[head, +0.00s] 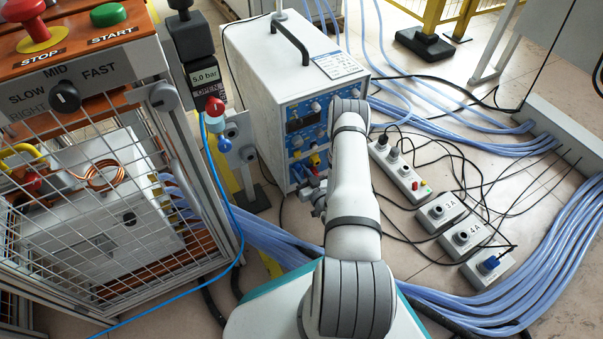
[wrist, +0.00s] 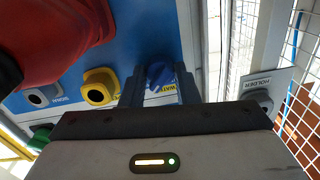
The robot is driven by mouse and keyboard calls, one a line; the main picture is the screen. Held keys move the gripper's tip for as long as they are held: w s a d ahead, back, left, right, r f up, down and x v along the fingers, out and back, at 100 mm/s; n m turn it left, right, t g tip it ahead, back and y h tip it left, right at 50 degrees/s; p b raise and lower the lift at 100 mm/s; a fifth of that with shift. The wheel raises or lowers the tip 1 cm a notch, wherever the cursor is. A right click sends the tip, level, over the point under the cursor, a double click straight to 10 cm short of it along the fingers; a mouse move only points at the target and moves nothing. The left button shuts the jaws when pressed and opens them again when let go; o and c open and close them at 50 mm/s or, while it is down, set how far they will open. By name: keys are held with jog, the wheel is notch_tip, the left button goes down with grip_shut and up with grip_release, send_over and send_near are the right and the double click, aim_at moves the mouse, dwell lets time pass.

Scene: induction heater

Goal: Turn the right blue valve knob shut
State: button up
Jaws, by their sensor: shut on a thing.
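The blue valve knob (wrist: 160,74) sits on the blue front panel in the wrist view, with a partly covered label beside it. My gripper (wrist: 159,90) is at the panel, with one dark finger on each side of the knob, shut on it. In the head view my gripper (head: 319,194) is at the lower front of the white heater unit (head: 262,80). The gripped knob is not clearly visible there. How far the knob is turned cannot be told.
A yellow fitting (wrist: 100,87) and a large red part (wrist: 50,40) are close beside my gripper. A holder plate (wrist: 262,92) and a mesh cage (head: 110,215) stand to the side. A power strip (head: 400,172), cables and blue hoses (head: 500,300) cover the floor at right.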

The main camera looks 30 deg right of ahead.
jog(key=shift+n, duration=0.4)
jog(key=n+p, duration=0.2)
jog(key=n, duration=0.4)
jog(key=n+p, duration=0.2)
jog(key=n, duration=0.4)
jog(key=shift+s+r+g+h+p, duration=0.1)
jog(key=shift+r+g+h+p, duration=0.05)
jog(key=shift+g+h+p, duration=0.2)
jog(key=shift+n+p, duration=0.75)
jog(key=shift+n, duration=1.55)
jog(key=o, duration=1)
jog(key=shift+s, duration=0.1)
